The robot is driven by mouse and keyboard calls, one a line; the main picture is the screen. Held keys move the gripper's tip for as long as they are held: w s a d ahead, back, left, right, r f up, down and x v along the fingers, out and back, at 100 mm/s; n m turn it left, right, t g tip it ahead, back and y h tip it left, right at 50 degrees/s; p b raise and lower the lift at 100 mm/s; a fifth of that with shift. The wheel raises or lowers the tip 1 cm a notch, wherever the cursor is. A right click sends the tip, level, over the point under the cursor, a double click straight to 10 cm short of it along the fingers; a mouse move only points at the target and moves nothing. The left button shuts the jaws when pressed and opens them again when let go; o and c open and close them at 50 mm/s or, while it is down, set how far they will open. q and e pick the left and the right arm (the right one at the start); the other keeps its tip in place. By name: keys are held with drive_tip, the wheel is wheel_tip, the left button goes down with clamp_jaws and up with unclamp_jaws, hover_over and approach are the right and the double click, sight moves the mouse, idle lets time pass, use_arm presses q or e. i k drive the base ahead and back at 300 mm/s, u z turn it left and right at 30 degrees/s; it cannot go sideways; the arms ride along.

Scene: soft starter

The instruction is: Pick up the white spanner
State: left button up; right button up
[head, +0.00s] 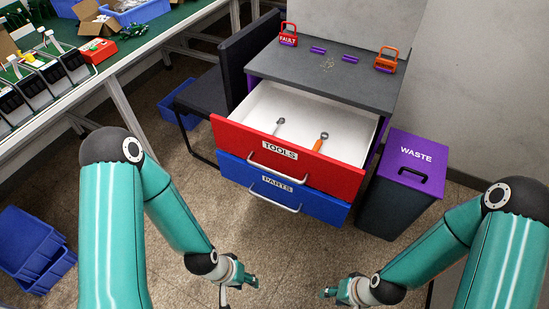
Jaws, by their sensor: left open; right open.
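The white spanner (279,125) lies in the open red drawer marked TOOLS (256,156), on its white floor, left of an orange-handled spanner (321,142). Its grey head shows, and its lower end is close to the drawer front. My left gripper (238,295) is open and empty, low in front of the drawers. My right gripper (340,299) is open and empty, to the right of the left one. Both are well apart from the spanner and partly cut off by the bottom edge.
The blue PARTS drawer (310,204) is below the red one. A purple-lidded WASTE bin (420,157) stands to the right. A black chair (207,105) stands to the left. Open floor lies in front.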

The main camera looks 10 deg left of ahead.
sight(273, 128)
drive_tip(key=z, duration=0.05)
drive_tip(key=k, duration=1.3)
drive_tip(key=u, duration=0.3)
drive_tip(key=i, duration=0.65)
drive_tip(key=u, duration=0.85)
drive_tip(key=i, duration=1.15)
drive_tip(key=z, duration=0.65)
